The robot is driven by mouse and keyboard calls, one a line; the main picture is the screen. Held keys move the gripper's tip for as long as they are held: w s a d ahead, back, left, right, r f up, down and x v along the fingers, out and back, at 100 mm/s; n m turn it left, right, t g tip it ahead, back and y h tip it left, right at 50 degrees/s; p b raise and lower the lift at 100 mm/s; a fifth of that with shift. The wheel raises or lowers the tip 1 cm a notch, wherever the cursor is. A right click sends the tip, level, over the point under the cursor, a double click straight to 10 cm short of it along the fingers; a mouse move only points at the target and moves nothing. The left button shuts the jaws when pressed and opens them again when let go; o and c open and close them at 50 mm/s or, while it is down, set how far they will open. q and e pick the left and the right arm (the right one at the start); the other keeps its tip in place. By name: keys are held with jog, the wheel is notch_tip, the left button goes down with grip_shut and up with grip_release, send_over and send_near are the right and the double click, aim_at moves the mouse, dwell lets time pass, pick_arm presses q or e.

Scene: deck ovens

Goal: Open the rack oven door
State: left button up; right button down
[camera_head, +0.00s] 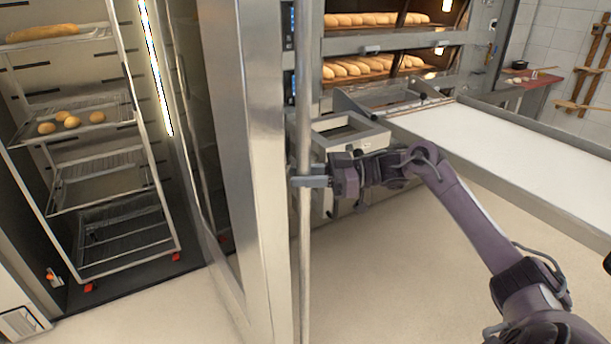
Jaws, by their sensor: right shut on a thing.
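The rack oven door (262,150) stands swung open, seen nearly edge-on in the middle of the head view. Its long vertical bar handle (304,250) runs along the near side of the door. My right gripper (310,181) is shut on this handle at mid-height, with the arm reaching in from the lower right. The oven chamber to the left is exposed and holds a wheeled rack (152,185) with bread on some trays. My left gripper is not in view.
Deck ovens with loaves (365,68) stand behind the door. A white loading table (500,150) lies to the right. A grey metal frame (350,132) is just behind my right gripper. Bare floor (400,290) is clear below the arm.

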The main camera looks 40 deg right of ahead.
jog(key=c, duration=1.2)
grip_release()
jog(key=shift+o, duration=0.2)
jog(key=b+v, duration=0.3)
jog(key=v, duration=0.4)
jog(key=shift+s+d, duration=0.2)
jog(key=shift+d, duration=0.1)
